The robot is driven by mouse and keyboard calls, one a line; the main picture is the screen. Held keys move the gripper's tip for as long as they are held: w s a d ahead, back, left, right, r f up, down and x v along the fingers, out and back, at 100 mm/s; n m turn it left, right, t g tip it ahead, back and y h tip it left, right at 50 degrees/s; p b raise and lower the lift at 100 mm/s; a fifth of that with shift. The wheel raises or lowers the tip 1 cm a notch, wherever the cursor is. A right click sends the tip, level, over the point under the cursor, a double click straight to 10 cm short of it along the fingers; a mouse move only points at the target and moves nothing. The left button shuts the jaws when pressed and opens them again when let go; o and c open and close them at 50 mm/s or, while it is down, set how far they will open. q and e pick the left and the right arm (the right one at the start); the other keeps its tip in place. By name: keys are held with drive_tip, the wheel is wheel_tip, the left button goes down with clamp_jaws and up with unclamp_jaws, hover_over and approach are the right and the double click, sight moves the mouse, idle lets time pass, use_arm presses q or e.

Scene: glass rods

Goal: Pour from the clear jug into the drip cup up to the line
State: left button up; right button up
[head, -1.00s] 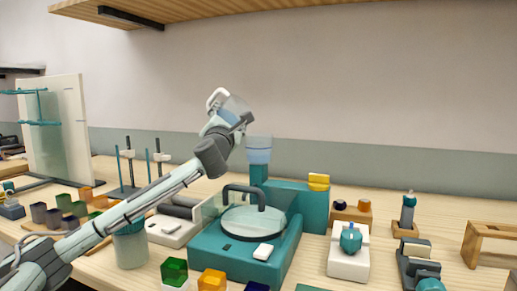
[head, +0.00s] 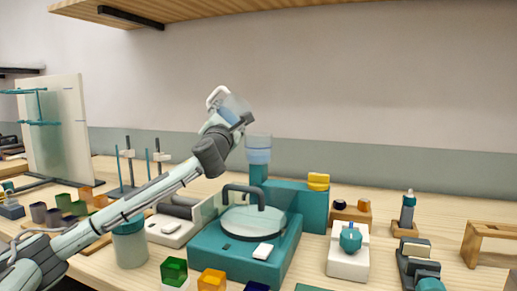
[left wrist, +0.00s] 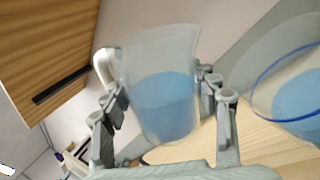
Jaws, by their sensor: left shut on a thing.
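The clear jug (head: 236,105) with a white handle is held in the air, tilted, up and to the left of the drip cup. In the left wrist view the jug (left wrist: 163,60) has blue liquid in its lower part. My left gripper (head: 238,122) is shut on the jug, its fingers on either side. The drip cup (head: 258,152) is clear with pale blue liquid and stands on a teal post. It also shows at the right in the left wrist view (left wrist: 293,100), with a blue rim. I cannot make out its line or a stream. My right gripper is not in view.
A teal machine (head: 215,255) with a round plate and dark handle stands below my arm. A teal-lidded jar (head: 130,250) is beside it. Coloured cubes (head: 174,270) sit at the front. A wooden shelf (head: 220,8) hangs above.

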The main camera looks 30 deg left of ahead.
use_arm(q)
drive_tip(key=shift+r+m+t, duration=0.3)
drive_tip(key=shift+r+m, duration=0.2)
drive_tip(key=shift+m, duration=0.4)
idle(1.2)
drive_tip(key=shift+r+m+t+h, duration=0.4)
drive_tip(key=shift+m+h, duration=0.3)
drive_tip(key=shift+m, duration=0.2)
idle(1.7)
drive_tip(key=shift+d, duration=0.1)
drive_tip(key=shift+r+m, duration=0.2)
drive_tip(key=shift+m, duration=0.4)
idle(0.8)
drive_tip(key=shift+r, duration=0.1)
drive_tip(key=shift+d+r+m+t+h, duration=0.1)
drive_tip(key=shift+r+m+t+h, duration=0.1)
drive_tip(key=shift+m+t+h, duration=0.35)
idle(1.2)
